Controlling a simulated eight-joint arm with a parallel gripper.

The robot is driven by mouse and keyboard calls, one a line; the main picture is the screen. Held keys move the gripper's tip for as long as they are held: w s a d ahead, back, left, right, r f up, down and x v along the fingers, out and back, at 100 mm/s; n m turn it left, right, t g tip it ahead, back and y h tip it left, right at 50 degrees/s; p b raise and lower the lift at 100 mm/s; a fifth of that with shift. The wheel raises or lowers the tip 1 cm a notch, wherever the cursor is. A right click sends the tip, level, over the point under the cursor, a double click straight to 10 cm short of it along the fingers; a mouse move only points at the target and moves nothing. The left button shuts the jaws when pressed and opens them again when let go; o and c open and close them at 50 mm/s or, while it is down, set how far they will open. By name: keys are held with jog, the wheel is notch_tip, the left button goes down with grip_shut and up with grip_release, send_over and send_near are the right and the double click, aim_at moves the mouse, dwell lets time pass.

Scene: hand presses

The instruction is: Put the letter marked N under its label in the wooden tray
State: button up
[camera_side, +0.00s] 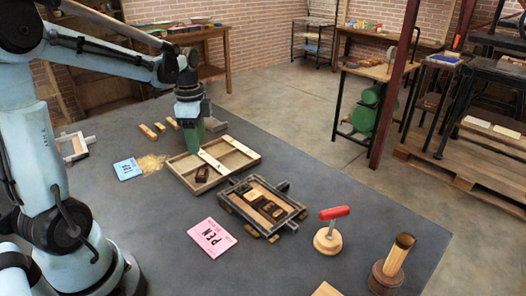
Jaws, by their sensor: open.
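The wooden tray (240,147) lies on the dark table in the middle, with compartments and pale label strips across it. A dark brown letter block (202,174) sits in its front left part. Several dark letter blocks (264,206) lie in a small press bed (236,211) in front of the tray. I cannot read which block is marked N, nor the tray's labels. My gripper (195,148) has green fingers pointing down over the tray's back left part. It is open, and I see nothing held. It hides part of the tray.
A pink card (211,238) lies left of the press bed and a blue card (128,169) left of the tray. A red-handled tool (328,238) and a brush on a wooden stand (391,265) stand at the front right. Small wooden pieces (148,131) lie behind.

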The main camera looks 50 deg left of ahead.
jog(key=s+d+r+n+t, duration=0.1)
jog(key=s+d+n+t, duration=0.1)
jog(key=d, duration=0.6)
jog(key=s+d+r+n+t, duration=0.1)
jog(key=d+n+t, duration=0.4)
jog(key=d+n, duration=0.2)
jog(key=shift+s+d+r, duration=0.35)
jog(key=shift+d, duration=0.5)
